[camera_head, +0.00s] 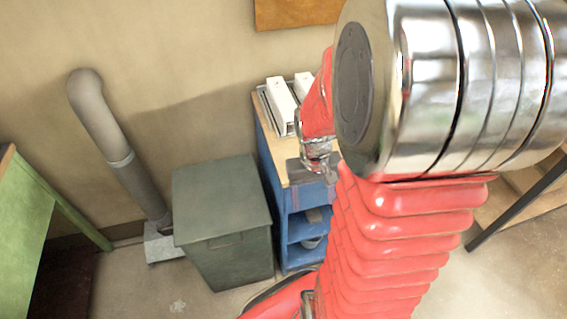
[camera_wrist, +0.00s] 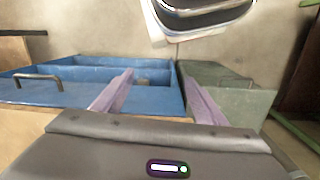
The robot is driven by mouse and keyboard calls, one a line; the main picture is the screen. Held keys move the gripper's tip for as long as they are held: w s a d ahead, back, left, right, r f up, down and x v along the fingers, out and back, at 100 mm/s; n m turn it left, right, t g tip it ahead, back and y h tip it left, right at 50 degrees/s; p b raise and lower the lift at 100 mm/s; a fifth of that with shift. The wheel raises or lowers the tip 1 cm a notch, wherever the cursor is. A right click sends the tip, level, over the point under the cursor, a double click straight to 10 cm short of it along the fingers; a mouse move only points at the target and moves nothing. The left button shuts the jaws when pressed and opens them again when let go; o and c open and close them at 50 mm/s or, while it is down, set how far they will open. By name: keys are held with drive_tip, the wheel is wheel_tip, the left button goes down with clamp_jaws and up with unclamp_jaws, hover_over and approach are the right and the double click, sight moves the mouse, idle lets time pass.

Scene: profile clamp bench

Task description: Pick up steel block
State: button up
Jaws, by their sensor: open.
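I cannot make out a steel block for certain in either view. My gripper (camera_head: 312,203) points down in front of the blue cabinet (camera_head: 267,170), by the edge of its wooden top. In the wrist view its two purple fingers (camera_wrist: 162,88) stand wide apart with nothing held between them. A small greyish piece (camera_wrist: 143,82) shows beyond them against the blue cabinet; I cannot tell what it is. Small grey items (camera_head: 313,214) lie in the cabinet's open shelves, partly hidden by my gripper and arm. My arm hides much of the bench.
White blocks (camera_head: 281,106) stand in a metal tray at the far end of the wooden top. A grey-green bin (camera_head: 222,215) stands close left of the cabinet. A grey pipe (camera_head: 128,165) rises by the wall. A green table (camera_head: 35,225) is at far left.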

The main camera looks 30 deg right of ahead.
drive_tip(key=s+d+f, duration=0.2)
drive_tip(key=d+f, duration=0.4)
drive_tip(key=f, duration=0.7)
drive_tip(key=s+d+f, duration=0.2)
drive_tip(key=d+f, duration=0.3)
drive_tip(key=f, duration=0.8)
drive_tip(key=n+t+h, duration=0.1)
drive_tip(key=t+h, duration=0.2)
drive_tip(key=t, duration=1.1)
approach(312, 210)
drive_tip(key=s+a, duration=0.1)
drive_tip(key=s, duration=0.2)
drive_tip(key=shift+r, duration=0.4)
drive_tip(key=shift+w+f, duration=0.1)
drive_tip(key=shift+x, duration=4.15)
